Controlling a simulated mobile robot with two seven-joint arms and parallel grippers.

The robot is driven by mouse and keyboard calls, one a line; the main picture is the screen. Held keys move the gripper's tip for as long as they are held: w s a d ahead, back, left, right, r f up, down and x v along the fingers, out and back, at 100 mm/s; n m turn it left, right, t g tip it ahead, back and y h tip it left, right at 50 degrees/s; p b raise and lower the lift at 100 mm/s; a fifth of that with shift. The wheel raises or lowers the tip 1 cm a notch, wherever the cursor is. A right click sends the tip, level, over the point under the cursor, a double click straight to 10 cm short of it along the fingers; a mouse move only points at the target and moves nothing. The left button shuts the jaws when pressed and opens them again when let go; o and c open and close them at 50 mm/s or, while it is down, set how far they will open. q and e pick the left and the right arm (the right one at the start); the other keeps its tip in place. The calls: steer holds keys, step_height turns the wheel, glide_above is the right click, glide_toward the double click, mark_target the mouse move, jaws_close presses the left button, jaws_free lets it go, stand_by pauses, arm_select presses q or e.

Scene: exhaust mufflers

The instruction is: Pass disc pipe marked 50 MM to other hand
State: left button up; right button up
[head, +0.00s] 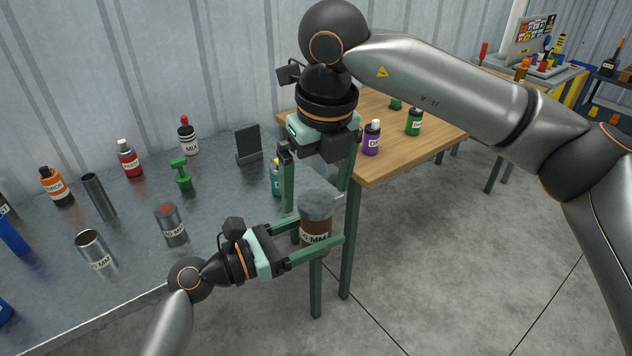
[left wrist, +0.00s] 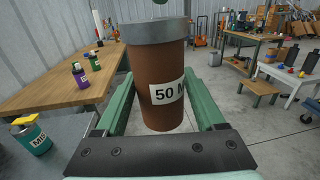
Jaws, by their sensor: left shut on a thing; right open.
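The disc pipe marked 50 MM (head: 316,225) is a brown cylinder with a wide grey disc on top and a white label. It is upright, held off the table. My left gripper (head: 318,240) is shut on its body from the left. In the left wrist view the pipe (left wrist: 160,88) stands between the two green fingers, its label partly cut off at the right. My right gripper (head: 318,197) points down from above, open, its fingers apart on either side of the grey disc. Whether either right finger touches the disc cannot be told.
The grey table (head: 130,225) at left holds a pipe with a reddish top (head: 171,226), open metal tubes (head: 95,250), several bottles and a black stand (head: 249,143). A wooden table (head: 400,150) with purple (head: 372,138) and green bottles stands behind. Open floor lies at right.

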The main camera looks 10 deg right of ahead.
mark_target(311, 233)
steer(key=f, duration=0.4)
steer(key=w+f, duration=0.1)
steer(key=f, duration=0.6)
steer(key=shift+w+a+f, duration=0.3)
steer(key=shift+a, duration=0.05)
steer(key=shift+c, duration=0.4)
steer(key=shift+s+a, duration=0.15)
steer(key=shift+a, duration=0.1)
steer(key=c, duration=1.3)
arm_select(q)
steer(key=o, duration=1.1)
arm_select(e)
steer(key=shift+c, duration=0.4)
arm_select(q)
steer(key=o, duration=0.4)
arm_select(e)
steer(key=shift+d, duration=0.15)
